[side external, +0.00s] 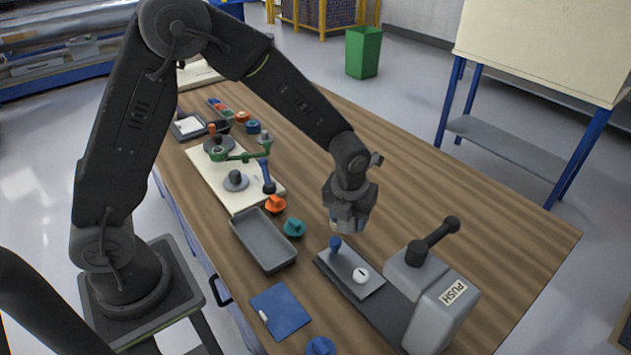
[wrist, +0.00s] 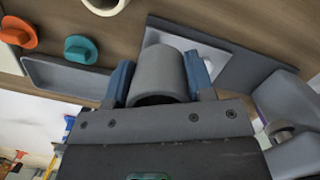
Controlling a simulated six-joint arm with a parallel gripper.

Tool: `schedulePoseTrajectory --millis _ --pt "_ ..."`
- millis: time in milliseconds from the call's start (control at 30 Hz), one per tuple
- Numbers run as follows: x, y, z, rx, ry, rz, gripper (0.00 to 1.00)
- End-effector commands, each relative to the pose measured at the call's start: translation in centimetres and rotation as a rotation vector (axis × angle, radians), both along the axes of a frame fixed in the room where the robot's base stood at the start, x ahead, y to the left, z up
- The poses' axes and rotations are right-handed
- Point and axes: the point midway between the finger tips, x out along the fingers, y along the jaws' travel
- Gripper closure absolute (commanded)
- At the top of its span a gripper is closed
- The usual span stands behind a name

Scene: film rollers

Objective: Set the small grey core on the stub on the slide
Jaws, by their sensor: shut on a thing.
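My gripper (side external: 348,222) is shut on the small grey core (wrist: 158,72), a hollow grey cylinder. In the wrist view the core sits between the two blue fingertips, with its open end partly showing. In the side view the core is mostly hidden by the jaws. The gripper hangs above the far edge of the grey slide plate (side external: 351,289), apart from it. In the wrist view the core hides part of the plate (wrist: 215,62).
A white round knob (side external: 361,276) sits on the plate. A grey press block (side external: 440,305) marked PUSH, with a dark lever (side external: 434,234), stands right. A teal knob (side external: 293,228), orange knob (side external: 275,204) and grey tray (side external: 264,243) lie left.

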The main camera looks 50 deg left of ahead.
Motion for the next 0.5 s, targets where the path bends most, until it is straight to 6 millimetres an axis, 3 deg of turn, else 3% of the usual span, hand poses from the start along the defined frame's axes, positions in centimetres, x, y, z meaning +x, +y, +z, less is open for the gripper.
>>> schedulePoseTrajectory --millis 33,200,333,500 --pt "-0.6 -2.1 -0.2 0.000 0.000 -0.064 0.74" --pt "-2.0 -6.3 -0.5 0.001 0.000 -0.195 0.74" --pt "-2.6 -7.6 -0.6 0.001 0.001 -0.238 0.74" --pt "-2.7 -8.0 -0.9 0.001 0.000 -0.251 0.74"
